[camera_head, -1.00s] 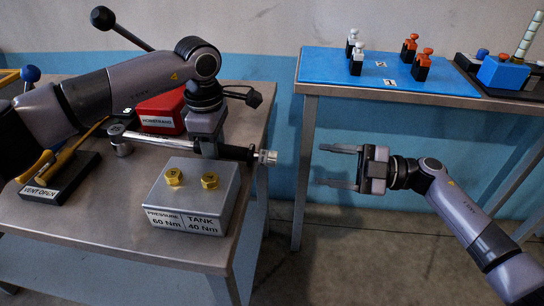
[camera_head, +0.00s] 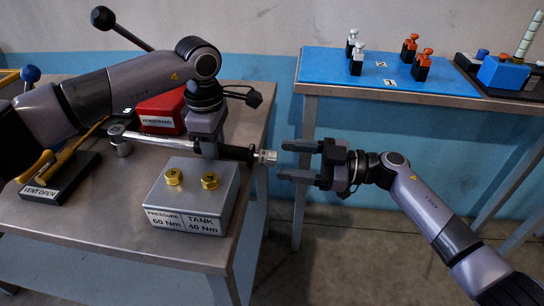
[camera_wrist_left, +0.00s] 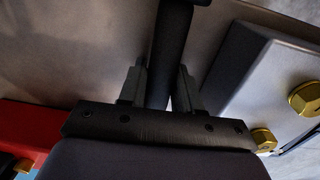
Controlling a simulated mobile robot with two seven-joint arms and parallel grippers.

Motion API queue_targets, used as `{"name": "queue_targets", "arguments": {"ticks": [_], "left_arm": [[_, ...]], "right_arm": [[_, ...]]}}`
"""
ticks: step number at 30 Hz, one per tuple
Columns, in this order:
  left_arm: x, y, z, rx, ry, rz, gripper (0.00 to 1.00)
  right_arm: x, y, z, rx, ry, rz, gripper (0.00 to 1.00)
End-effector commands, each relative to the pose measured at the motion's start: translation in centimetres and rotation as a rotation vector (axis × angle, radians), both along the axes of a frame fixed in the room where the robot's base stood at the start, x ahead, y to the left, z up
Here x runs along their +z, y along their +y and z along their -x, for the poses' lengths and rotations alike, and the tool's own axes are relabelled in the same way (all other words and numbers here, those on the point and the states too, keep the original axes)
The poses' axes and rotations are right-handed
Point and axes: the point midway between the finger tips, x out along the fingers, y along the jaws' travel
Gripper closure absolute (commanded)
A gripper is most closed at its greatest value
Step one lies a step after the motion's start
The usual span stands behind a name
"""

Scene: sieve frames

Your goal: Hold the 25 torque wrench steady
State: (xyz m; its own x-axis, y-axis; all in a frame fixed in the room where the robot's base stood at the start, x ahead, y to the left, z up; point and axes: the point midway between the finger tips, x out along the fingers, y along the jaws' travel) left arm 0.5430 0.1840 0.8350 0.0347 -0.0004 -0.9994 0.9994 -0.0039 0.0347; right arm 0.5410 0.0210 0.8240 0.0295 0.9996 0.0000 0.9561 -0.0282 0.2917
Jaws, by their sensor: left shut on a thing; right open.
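The torque wrench (camera_head: 155,139) lies level above the left table, with its ratchet head and socket at the left and its knurled end (camera_head: 266,157) at the right, past the table edge. My left gripper (camera_head: 208,150) is shut on its dark handle from above. The left wrist view shows the dark handle (camera_wrist_left: 172,50) between the two fingers (camera_wrist_left: 160,85). My right gripper (camera_head: 298,160) is open and empty, its fingers pointing left, one above and one below the level of the knurled end, just to its right. The number 25 is not readable.
A grey block (camera_head: 192,200) with two brass fittings, labelled PRESSURE 60 Nm and TANK 40 Nm, stands below the wrench. A red box (camera_head: 160,112) and a VENT OPEN block (camera_head: 62,188) are nearby. A blue mat (camera_head: 330,72) with small clamps lies on the right table.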

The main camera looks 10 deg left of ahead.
Motion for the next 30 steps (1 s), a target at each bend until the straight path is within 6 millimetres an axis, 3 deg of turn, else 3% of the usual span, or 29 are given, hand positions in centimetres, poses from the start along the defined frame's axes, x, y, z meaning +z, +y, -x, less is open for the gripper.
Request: {"name": "queue_targets", "arguments": {"ticks": [3, 9, 20, 25, 30], "left_arm": [[0.1, 0.0, 0.0, 0.000, -0.002, 0.001, 1.00], [0.1, 0.0, 0.0, 0.000, -0.002, 0.001, 1.00], [0.1, 0.0, 0.0, 0.000, -0.002, 0.001, 1.00], [0.1, 0.0, 0.0, 0.000, -0.002, 0.001, 1.00], [0.1, 0.0, 0.0, 0.001, -0.002, 0.000, 1.00]], "right_arm": [[0.1, 2.2, 0.0, 0.002, -0.001, -0.002, 0.40], [0.1, 4.1, -0.1, 0.000, -0.002, -0.001, 0.40], [0.0, 4.5, -0.1, -0.001, -0.002, 0.001, 0.40], [0.0, 4.4, -0.1, 0.000, -0.002, 0.000, 0.95], [0.1, 4.4, -0.1, 0.000, -0.003, -0.001, 0.95]]}}
